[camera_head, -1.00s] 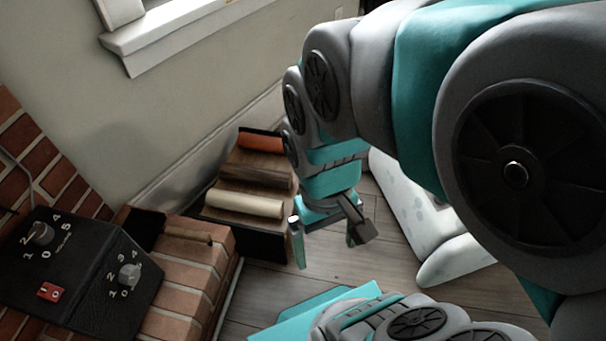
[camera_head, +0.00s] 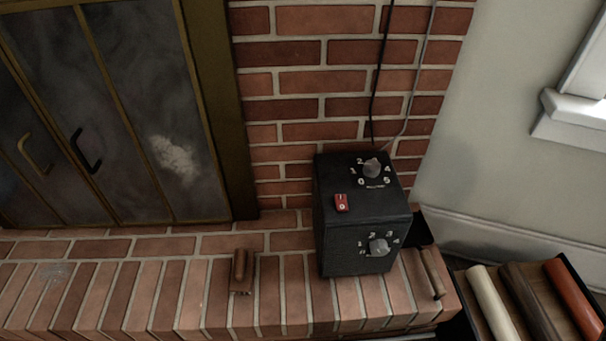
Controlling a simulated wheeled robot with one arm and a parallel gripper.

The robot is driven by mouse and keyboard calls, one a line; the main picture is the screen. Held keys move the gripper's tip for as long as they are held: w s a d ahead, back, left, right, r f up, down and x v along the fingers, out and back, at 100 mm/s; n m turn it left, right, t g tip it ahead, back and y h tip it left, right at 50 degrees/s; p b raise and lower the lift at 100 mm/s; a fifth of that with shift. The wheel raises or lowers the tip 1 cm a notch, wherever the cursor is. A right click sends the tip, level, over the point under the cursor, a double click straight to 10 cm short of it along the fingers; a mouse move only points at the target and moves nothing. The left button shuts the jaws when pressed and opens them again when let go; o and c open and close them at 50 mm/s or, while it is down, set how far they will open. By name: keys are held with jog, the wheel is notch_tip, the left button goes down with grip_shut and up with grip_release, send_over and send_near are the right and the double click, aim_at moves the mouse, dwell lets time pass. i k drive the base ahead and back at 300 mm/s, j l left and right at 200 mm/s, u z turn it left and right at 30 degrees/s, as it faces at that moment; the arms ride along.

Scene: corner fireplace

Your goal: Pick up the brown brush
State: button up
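A small brown wooden object (camera_head: 241,272), which looks like the brush, lies on the brick hearth left of the black control box. Its long side points toward the front edge of the hearth. A second item with a brown handle (camera_head: 433,273) and a black end lies at the hearth's right end, partly hidden behind the box; I cannot tell exactly what it is. My gripper is not in this view.
The black control box (camera_head: 362,215) with knobs and a red switch stands on the brick hearth (camera_head: 100,295). Glass fireplace doors (camera_head: 110,110) stand behind at left. A crate with several logs or rolls (camera_head: 530,300) sits at lower right. Cords hang down the brick wall.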

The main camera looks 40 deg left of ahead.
aim_at(241, 271)
jog(key=u, duration=2.4)
